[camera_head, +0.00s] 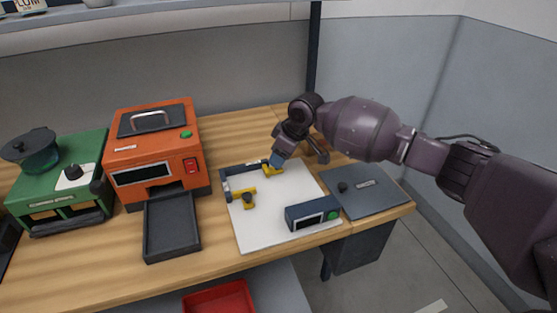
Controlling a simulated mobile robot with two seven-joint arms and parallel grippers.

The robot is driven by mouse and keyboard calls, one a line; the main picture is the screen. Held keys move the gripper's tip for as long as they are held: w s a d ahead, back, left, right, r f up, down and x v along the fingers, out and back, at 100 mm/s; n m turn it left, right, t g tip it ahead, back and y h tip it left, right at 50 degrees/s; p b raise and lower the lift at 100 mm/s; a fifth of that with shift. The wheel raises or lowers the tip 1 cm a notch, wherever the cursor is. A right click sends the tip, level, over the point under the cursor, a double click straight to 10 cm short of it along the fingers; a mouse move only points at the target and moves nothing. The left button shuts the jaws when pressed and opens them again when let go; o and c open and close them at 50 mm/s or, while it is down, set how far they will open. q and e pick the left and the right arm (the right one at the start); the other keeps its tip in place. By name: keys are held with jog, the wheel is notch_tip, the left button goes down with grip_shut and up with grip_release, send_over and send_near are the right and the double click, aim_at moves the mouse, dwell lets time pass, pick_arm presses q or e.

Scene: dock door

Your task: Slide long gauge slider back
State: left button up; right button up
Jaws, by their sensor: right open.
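A white board (285,205) lies on the wooden bench and carries a dark blue gauge frame (226,183) at its back left. Two yellow slider pieces sit at the frame: one (272,172) at the right end of the back rail, the other (240,194) nearer the front with a dark knob (248,199). I cannot tell from the picture which one is the long gauge slider. My right gripper (297,157) is open over the back of the board. Its blue fingertip is close to the back yellow slider and partly hides it; contact is unclear. My left gripper is out of view.
A dark blue box with a display and green button (312,213) stands at the board's front right. A grey plate with a knob (367,190) lies to the right. An orange machine (155,155) with a dark tray (172,228) and a green stove (60,185) stand left.

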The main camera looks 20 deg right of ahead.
jog(key=shift+x, duration=1.1)
jog(key=shift+c, duration=0.5)
